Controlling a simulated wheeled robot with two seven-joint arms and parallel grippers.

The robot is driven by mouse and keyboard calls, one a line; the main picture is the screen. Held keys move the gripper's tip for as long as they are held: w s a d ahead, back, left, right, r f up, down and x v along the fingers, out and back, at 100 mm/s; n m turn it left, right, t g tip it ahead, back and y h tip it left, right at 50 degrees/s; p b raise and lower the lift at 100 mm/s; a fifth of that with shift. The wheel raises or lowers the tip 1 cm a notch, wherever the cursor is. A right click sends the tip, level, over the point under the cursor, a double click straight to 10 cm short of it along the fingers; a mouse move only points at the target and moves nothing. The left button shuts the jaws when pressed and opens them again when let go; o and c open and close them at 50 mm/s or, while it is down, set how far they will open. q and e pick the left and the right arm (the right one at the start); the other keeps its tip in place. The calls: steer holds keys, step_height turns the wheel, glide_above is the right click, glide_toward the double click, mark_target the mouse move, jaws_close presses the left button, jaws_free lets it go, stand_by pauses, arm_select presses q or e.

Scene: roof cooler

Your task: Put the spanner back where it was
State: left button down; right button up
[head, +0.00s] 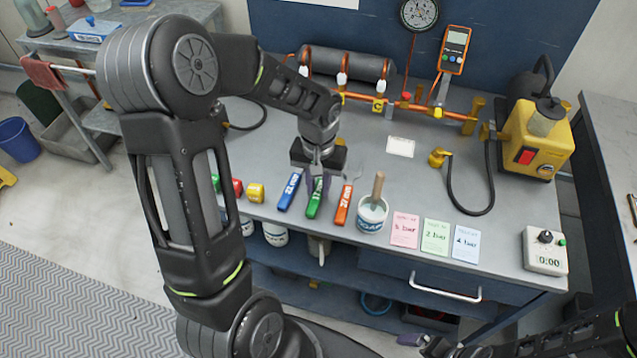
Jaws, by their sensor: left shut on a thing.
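A green-handled spanner (315,204) lies at the front of the grey bench, between a blue-handled spanner (289,192) and an orange-red-handled spanner (343,205). My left gripper (318,182) reaches down from above and is shut on the green spanner. The gripper hides the spanner's far end, and I cannot tell whether the spanner touches the bench. My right gripper (440,346) shows dark and partly cut off at the bottom edge, low in front of the bench, and its jaws are not clear.
A tub with a brush (371,215) stands just right of the orange-red spanner. Pink, green and blue cards (436,237) lie beyond it. Small red and yellow blocks (255,193) sit to the left. Copper pipework and a yellow pump (535,140) stand behind.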

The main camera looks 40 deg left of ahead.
mark_target(318, 190)
arm_select(q)
steer(key=shift+f, duration=0.15)
steer(key=c, duration=1.3)
jaws_free()
steer(key=shift+o, duration=0.2)
step_height(318, 190, up, 12)
steer(key=shift+r, duration=0.25)
